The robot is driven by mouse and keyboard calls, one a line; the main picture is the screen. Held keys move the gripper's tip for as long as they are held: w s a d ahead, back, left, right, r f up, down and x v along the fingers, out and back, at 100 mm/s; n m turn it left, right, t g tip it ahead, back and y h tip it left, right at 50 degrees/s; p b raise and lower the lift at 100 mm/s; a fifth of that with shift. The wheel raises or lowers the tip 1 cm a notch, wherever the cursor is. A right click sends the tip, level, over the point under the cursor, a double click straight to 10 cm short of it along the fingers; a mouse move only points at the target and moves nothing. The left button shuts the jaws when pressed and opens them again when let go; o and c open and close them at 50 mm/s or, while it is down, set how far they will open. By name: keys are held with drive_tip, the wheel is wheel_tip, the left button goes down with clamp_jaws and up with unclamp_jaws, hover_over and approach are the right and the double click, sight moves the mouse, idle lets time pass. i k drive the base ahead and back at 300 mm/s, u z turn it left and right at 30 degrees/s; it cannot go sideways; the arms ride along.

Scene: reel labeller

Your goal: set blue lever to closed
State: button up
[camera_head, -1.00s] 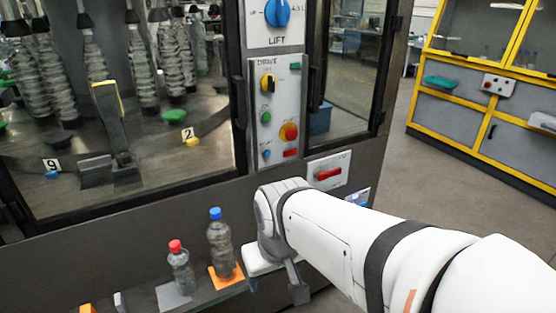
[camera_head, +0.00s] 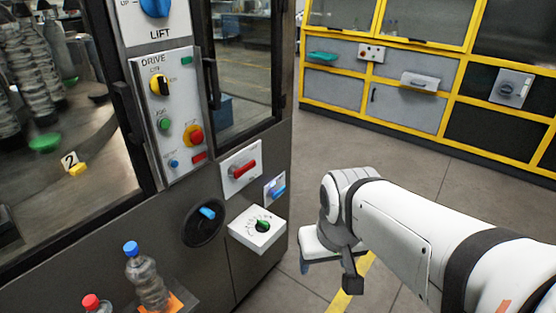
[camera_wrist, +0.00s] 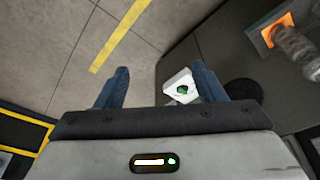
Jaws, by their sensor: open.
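A smaller blue handle (camera_head: 277,187) shows on a white plate further right. I cannot tell which position either marks. My gripper (camera_wrist: 160,72) is open and empty, its two blue fingers apart. In the head view it hangs over the floor, right of the machine and of both blue handles. The wrist view shows the black disc (camera_wrist: 243,93) right of the fingers, but the lever on it is too dark to make out.
A red handle (camera_head: 243,169) is above. Bottles (camera_head: 145,278) stand on a ledge at lower left. Yellow-framed cabinets (camera_head: 410,85) stand behind; the floor between is clear.

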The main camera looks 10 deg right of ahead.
sight(271, 193)
drive_tip(key=z, duration=0.1)
drive_tip(key=k, duration=0.65)
drive_tip(key=u, duration=0.45)
drive_tip(key=i, duration=1.55)
drive_tip(key=z, duration=0.15)
